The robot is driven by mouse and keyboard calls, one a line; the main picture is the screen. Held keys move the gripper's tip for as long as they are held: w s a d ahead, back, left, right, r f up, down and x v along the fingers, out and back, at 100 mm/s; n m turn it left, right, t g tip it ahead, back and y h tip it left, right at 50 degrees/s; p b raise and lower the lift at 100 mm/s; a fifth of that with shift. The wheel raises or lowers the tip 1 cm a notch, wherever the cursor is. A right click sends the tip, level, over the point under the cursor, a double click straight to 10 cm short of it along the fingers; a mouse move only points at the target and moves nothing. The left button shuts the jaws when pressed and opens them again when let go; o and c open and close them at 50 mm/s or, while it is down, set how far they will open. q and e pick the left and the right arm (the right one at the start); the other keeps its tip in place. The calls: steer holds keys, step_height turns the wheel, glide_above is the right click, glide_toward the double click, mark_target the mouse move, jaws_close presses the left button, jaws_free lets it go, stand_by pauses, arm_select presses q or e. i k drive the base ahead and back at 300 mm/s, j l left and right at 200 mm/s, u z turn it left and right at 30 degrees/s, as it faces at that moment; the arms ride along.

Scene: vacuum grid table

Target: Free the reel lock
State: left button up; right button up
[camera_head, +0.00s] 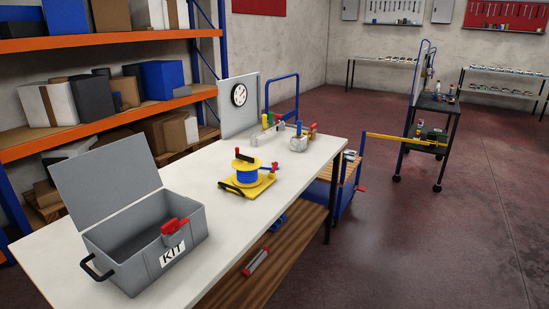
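A reel (246,172) with yellow flanges and blue line wound on it stands upright on a yellow base plate (262,189) near the middle of the white table. A small red and black part (238,153) sits at the top of the reel. A black bar (230,188) lies along the front left of the base. A small red part (274,166) shows at its right side. Which of these is the lock, and how it is set, I cannot tell at this size. Neither of my grippers is in view.
The white table (215,210) is clear between box and reel. Behind the reel are a white part (299,144), small bottles and a gauge panel (239,115).

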mark_target(276, 164)
steer(key=i+l+u, duration=0.1)
steer(key=i+l, duration=0.25)
steer(key=i+l+u, duration=0.15)
steer(key=i+l, duration=0.15)
steer(key=i+l+u, duration=0.1)
steer(key=i+l, duration=0.2)
steer(key=l, duration=0.15)
steer(key=i+l+u, duration=0.15)
steer(key=i+l, duration=0.15)
steer(key=i+l+u, duration=0.1)
steer(key=i+l, duration=0.15)
steer(key=l, duration=0.3)
steer(key=i+l+u, duration=0.1)
steer(key=i+l, duration=0.15)
steer(key=i, duration=0.15)
steer(key=i+l+u, duration=0.15)
steer(key=i, duration=0.25)
steer(key=l, duration=0.1)
